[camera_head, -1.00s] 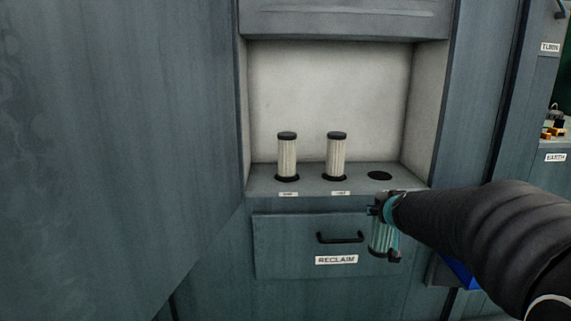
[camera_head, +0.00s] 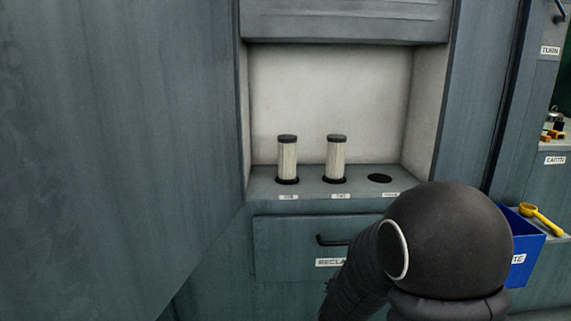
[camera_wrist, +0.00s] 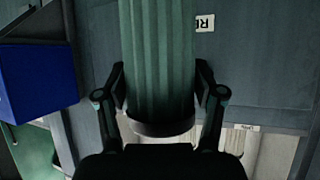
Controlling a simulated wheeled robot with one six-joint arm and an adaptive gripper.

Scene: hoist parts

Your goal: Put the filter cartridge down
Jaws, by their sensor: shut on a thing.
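The filter cartridge (camera_wrist: 158,60) is a green, pleated cylinder with a dark end cap. It fills the middle of the wrist view, held between the two fingers of my gripper (camera_wrist: 160,92), which is shut on it. In the head view my own arm hides the gripper and the held cartridge. Two pale cartridges with dark caps, a left one (camera_head: 287,160) and a right one (camera_head: 336,158), stand upright in holes on the alcove shelf (camera_head: 310,186). A third hole (camera_head: 379,179) at the right of the shelf is empty.
Below the shelf is a drawer (camera_head: 285,240) with a dark handle, labelled RECLAIM and partly covered by my arm. A blue bin (camera_head: 525,243) stands at the right, with a yellow scoop (camera_head: 540,218) beside it. It also shows in the wrist view (camera_wrist: 38,80).

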